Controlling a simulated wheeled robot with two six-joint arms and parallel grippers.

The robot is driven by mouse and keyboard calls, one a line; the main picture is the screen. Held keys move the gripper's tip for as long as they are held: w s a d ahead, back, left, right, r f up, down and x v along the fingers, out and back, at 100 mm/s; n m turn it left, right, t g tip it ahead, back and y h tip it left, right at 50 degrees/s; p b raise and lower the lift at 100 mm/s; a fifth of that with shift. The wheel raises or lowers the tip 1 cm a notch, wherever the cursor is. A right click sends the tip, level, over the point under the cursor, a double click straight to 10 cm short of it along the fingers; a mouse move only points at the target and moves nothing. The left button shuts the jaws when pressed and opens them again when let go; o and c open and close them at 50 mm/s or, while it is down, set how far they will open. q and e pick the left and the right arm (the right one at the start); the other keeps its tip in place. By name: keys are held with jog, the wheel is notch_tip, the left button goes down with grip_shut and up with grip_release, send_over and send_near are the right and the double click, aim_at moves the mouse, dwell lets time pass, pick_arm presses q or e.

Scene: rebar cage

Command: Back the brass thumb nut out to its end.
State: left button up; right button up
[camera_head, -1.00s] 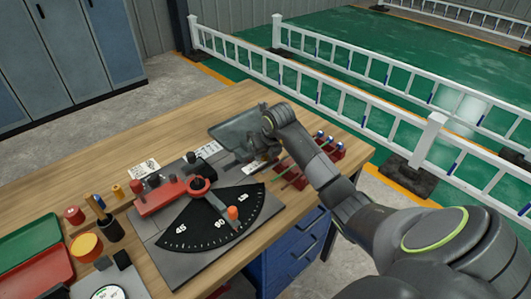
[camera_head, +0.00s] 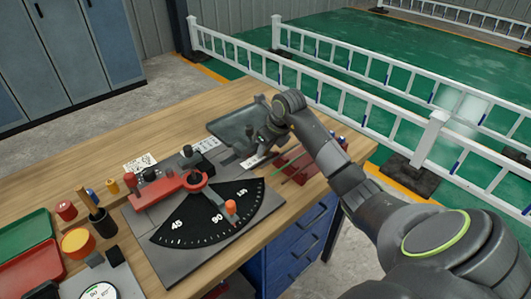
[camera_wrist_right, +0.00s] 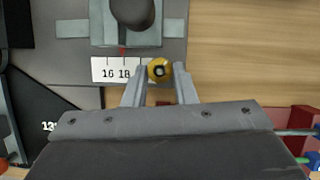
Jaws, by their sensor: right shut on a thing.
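The brass thumb nut (camera_wrist_right: 159,70) is a small round yellow knob with a dark centre in the right wrist view. It sits between the fingertips of my right gripper (camera_wrist_right: 160,78), which is shut on it. A white scale marked 16 and 18 (camera_wrist_right: 116,71) lies just left of the nut, with a red pointer above it. In the head view my right gripper (camera_head: 246,146) is over the back right of the grey bending plate (camera_head: 180,262), and its own body and wrist hide the nut there. My left gripper is not in view.
A black angle dial (camera_head: 190,236) and a red lever (camera_head: 165,187) are on the plate. Red racks (camera_head: 300,162) with thin rods stand right of the gripper, partly behind my arm. Trays, pots and a black pen cup (camera_head: 103,222) fill the left.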

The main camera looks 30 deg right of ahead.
jog(key=n+b, duration=0.1)
jog(key=n+y+b, duration=0.1)
jog(key=n+b, duration=0.1)
jog(key=shift+w+d+f+n+b, duration=0.1)
jog(key=shift+d+f+n+b, duration=0.1)
jog(key=shift+n+b, duration=0.1)
jog(key=shift+d+r+n+g+y+b, duration=0.15)
jog(key=shift+n+g+y+b, duration=0.45)
jog(key=shift+n+b, duration=0.8)
jog(key=shift+r, duration=0.1)
jog(key=shift+w, duration=0.1)
jog(key=o, duration=1)
